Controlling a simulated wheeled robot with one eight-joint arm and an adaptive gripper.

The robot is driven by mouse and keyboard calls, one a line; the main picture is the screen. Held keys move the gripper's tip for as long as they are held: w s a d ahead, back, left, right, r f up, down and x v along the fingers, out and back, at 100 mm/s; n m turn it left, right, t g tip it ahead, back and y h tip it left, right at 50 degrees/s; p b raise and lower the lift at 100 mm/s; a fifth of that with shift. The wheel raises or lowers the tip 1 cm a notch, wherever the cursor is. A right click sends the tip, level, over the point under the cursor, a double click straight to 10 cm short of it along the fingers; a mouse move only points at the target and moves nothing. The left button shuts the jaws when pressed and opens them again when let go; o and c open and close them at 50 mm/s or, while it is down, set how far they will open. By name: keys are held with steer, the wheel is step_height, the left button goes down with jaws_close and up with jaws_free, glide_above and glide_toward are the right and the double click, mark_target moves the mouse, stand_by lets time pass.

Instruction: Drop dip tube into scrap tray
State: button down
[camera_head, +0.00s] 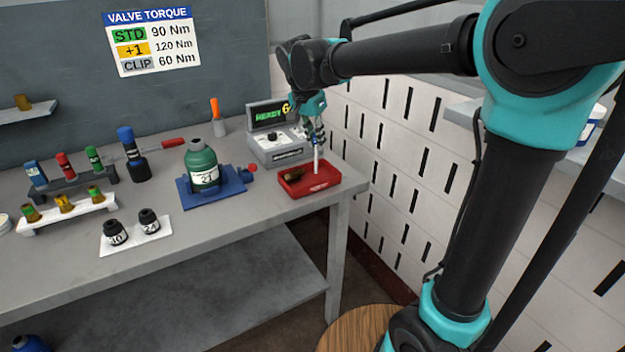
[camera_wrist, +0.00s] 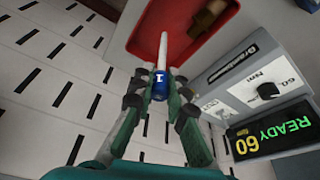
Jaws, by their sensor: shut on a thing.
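The dip tube (camera_wrist: 163,50) is a thin whitish tube with a blue collar marked 1. In the wrist view my gripper (camera_wrist: 158,82) is shut on its blue collar, and the tube's free end points over the red tray. In the head view my gripper (camera_head: 316,136) is above the tray and the dip tube (camera_head: 316,163) hangs about upright from it. The red scrap tray (camera_head: 325,184) is at the right end of the table. A brown piece (camera_wrist: 206,17) lies in the tray. I cannot tell whether the tube's lower end touches the tray floor.
A grey torque unit (camera_head: 277,151) showing READY and 60 stands just behind the tray. A green cylinder marked 21 (camera_head: 202,166) sits in a blue fixture (camera_head: 229,187) to the left. Racks with coloured parts (camera_head: 66,208) are farther left. A white slotted wall (camera_head: 400,150) is close on the right.

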steer(key=shift+f, duration=1.4)
steer(key=c, duration=1.4)
jaws_free()
steer(key=shift+c, duration=0.2)
steer(key=shift+r, duration=0.1)
steer(key=v, duration=1.2)
